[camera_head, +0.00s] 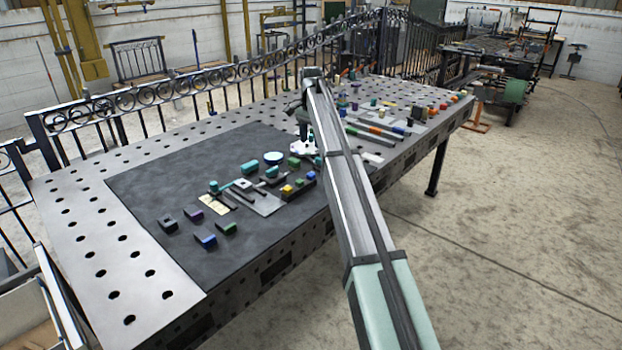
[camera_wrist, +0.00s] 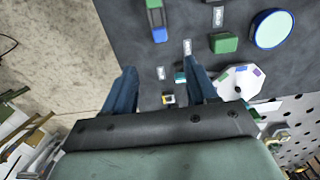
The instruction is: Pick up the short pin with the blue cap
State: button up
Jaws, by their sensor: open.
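I cannot single out the short pin with the blue cap with certainty. My gripper is open, its two dark blue fingers (camera_wrist: 160,92) spread apart in the wrist view. A small dark piece with a yellow and white top (camera_wrist: 168,99) shows between the fingers, and a small teal piece (camera_wrist: 180,77) shows close to the right finger. Nothing is visibly held. In the head view my arm reaches over the table and its end hides part of the middle. Blue-topped blocks show there, one at the front of the mat (camera_head: 205,240).
A white many-sided plate with coloured patches (camera_wrist: 240,82) lies right of the fingers. A green block (camera_wrist: 223,42) and a light blue disc (camera_wrist: 272,29) lie beyond. The dark mat (camera_head: 150,185) has clear room at left. More small parts crowd the table's far right.

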aim_at(311, 174)
notch_tip(311, 174, down, 14)
jog(key=shift+r, duration=0.25)
dwell(0.5)
grip_shut()
dwell(0.4)
